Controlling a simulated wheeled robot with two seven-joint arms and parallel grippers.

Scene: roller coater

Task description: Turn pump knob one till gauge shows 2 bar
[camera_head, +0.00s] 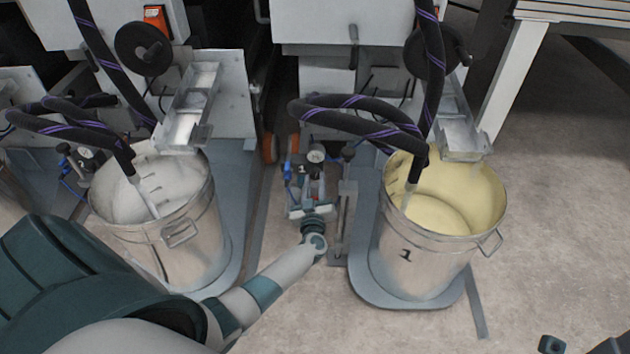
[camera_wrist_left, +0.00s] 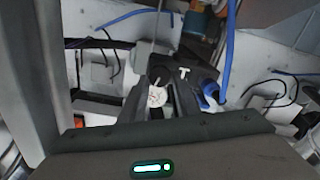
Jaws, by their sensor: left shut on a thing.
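My left gripper (camera_head: 314,200) reaches in to the small pump unit on the floor between the two drums. It is shut on a knob, which its fingers mostly hide; the fingers also show in the left wrist view (camera_wrist_left: 160,104). A round white pressure gauge (camera_head: 316,156) sits just beyond the gripper; a white dial shows between the fingers in the wrist view (camera_wrist_left: 157,97). The dial is too small to read. Dark parts at the bottom right edge may be my right gripper; its jaws cannot be made out.
A drum marked 1 (camera_head: 409,256) with yellow liquid stands right of the pump; a drum with white liquid (camera_head: 194,243) stands left. Black hoses (camera_head: 360,108) hang into both. An upright metal plate (camera_head: 344,222) stands close right of my gripper. Floor at far right is clear.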

